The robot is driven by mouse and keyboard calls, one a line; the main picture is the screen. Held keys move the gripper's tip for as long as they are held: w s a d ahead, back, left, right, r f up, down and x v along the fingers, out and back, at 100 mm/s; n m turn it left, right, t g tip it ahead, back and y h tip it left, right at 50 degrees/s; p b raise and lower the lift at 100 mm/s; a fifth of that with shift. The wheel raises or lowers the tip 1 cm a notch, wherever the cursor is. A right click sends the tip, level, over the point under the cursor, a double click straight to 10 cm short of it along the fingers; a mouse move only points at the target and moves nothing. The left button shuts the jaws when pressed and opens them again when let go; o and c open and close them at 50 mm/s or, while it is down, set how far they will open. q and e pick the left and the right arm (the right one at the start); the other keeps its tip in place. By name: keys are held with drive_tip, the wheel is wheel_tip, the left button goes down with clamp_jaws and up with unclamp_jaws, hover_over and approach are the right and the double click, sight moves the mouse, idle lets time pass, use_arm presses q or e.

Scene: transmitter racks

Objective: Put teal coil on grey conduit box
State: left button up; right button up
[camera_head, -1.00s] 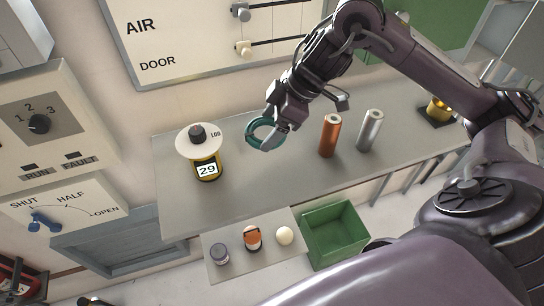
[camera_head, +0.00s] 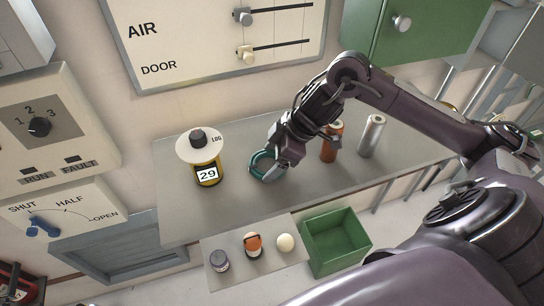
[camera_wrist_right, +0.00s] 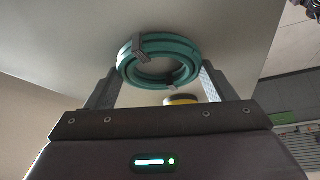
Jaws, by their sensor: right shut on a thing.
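The teal coil (camera_head: 259,166) is a small ring with dark bands, just above or on the grey worktop (camera_head: 230,205); I cannot tell whether it touches. My right gripper (camera_head: 268,172) is shut on it; in the right wrist view (camera_wrist_right: 157,85) the coil (camera_wrist_right: 158,40) sits between the two fingers. No thing is clearly recognisable as the grey conduit box; a blue-grey box (camera_head: 115,250) stands at the lower left, left of the worktop. My left gripper is not in view.
A yellow device marked 29 (camera_head: 207,172) with a white disc stands left of the coil. An orange cylinder (camera_head: 328,152) and a silver cylinder (camera_head: 371,136) stand right, behind my arm. A small tray (camera_head: 236,272) with several items and a green bin (camera_head: 337,241) are in front.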

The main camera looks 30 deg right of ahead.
drive_tip(key=shift+f, duration=0.15)
drive_tip(key=o, duration=1)
drive_tip(key=shift+o, duration=0.2)
